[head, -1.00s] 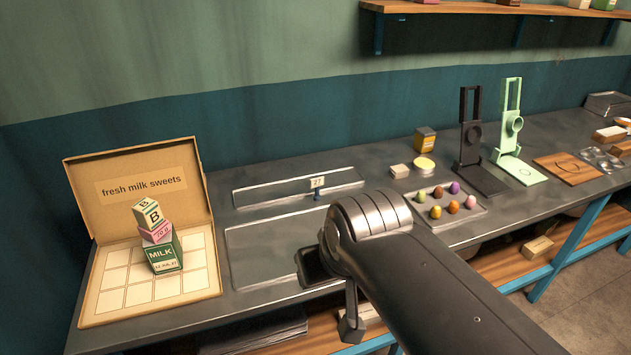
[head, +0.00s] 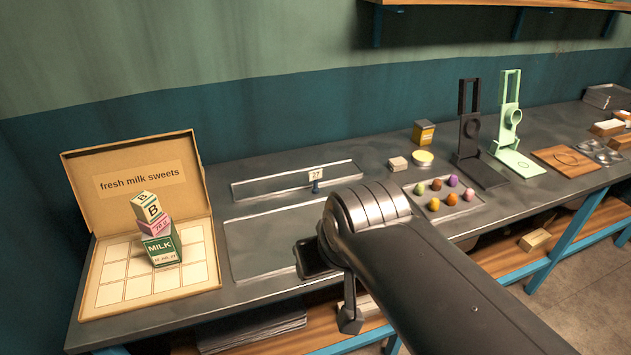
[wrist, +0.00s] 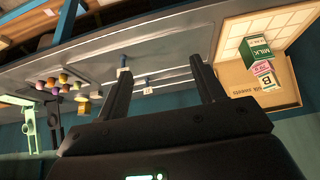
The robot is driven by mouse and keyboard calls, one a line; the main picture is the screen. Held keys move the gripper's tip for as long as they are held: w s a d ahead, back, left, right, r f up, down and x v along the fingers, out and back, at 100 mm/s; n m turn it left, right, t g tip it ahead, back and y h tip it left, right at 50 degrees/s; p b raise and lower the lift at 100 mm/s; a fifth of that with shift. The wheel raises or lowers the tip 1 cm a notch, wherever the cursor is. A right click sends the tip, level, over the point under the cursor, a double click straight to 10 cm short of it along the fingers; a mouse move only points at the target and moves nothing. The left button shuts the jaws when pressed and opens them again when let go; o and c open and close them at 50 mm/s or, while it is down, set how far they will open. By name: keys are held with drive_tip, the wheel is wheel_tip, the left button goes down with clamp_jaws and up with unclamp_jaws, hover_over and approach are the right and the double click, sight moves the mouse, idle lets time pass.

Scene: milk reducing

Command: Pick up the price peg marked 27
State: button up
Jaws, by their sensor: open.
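The price peg marked 27 (head: 316,178) stands upright in the narrow grey tray (head: 255,188) at the back of the counter, a white card on a dark blue base. In the wrist view, which looks roughly upside down, a blue peg with a white card (wrist: 147,85) shows between my fingers, and a second similar peg (wrist: 122,62) shows by the left fingertip. Their numbers are not readable there. My gripper (wrist: 160,65) is open and empty, apart from the pegs. In the head view my arm hides most of it.
A cardboard sweets box (head: 135,165) with stacked milk blocks (head: 160,240) stands at the left. A tray of coloured sweets (head: 470,207), a yellow tin (head: 423,133), and black (head: 480,172) and green (head: 513,158) stands are to the right. A wide empty tray (head: 265,245) lies in front.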

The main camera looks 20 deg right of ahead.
drive_tip(key=shift+o, duration=0.2)
drive_tip(key=shift+o, duration=0.6)
drive_tip(key=w+d+r, duration=0.2)
drive_tip(key=w+r, duration=0.1)
drive_tip(key=w, duration=0.8)
drive_tip(key=n+g, duration=0.1)
hover_over(316, 171)
drive_tip(key=s, duration=0.4)
wheel_tip(316, 171, down, 13)
drive_tip(key=shift+y, duration=0.3)
drive_tip(key=x, duration=0.5)
drive_tip(key=shift+w+d+f, duration=0.1)
drive_tip(key=shift+d+f, duration=0.15)
drive_tip(key=shift+d, duration=0.05)
drive_tip(key=x, duration=0.5)
drive_tip(key=shift+w+a+r, duration=0.1)
drive_tip(key=shift+w+a, duration=0.05)
drive_tip(key=shift+w, duration=0.25)
